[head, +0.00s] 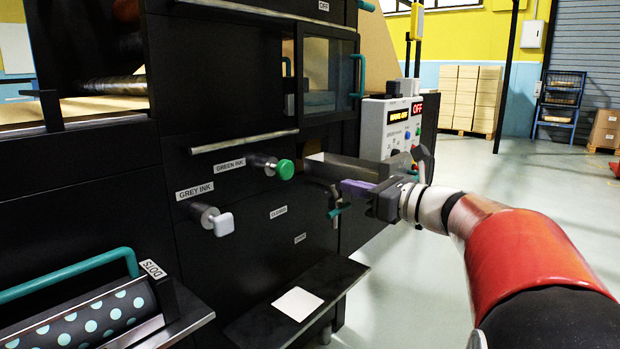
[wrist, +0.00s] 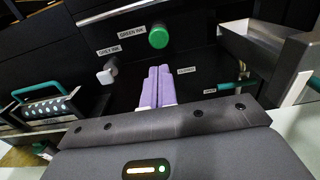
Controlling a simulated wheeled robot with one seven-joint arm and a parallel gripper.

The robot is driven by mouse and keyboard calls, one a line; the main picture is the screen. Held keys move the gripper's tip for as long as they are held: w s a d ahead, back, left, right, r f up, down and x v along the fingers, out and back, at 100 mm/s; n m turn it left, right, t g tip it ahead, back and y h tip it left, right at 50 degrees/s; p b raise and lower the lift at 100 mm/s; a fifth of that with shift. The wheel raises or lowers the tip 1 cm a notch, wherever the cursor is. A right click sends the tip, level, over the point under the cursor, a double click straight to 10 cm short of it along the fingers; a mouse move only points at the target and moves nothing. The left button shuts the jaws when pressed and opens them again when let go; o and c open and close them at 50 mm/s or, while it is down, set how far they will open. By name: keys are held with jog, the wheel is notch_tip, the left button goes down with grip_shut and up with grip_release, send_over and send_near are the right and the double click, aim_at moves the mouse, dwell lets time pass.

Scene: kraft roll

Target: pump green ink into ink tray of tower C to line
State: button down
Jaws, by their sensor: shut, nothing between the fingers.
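My gripper (head: 345,186) is shut and empty, in front of the tray and right of the green knob, apart from the knob. Its purple fingers (wrist: 157,88) are together.
A teal-handled valve (head: 335,211) sits below the tray beside a CLOSED label. A control box (head: 390,125) with lit displays stands behind. A black shelf with a white card (head: 298,303) juts out below. A polka-dot roller (head: 85,322) is lower left. Open floor lies right.

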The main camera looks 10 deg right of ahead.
aim_at(289, 169)
jog(key=shift+w+a, duration=0.1)
jog(key=x, duration=1.3)
jog(key=shift+w+a, duration=0.3)
jog(key=shift+w, duration=0.05)
jog(key=p+x, duration=0.1)
jog(key=x, duration=0.2)
jog(key=shift+w+a, duration=0.1)
jog(key=shift+w, duration=0.05)
jog(key=shift+a+r, duration=0.1)
jog(key=shift+r, duration=0.1)
dwell(0.3)
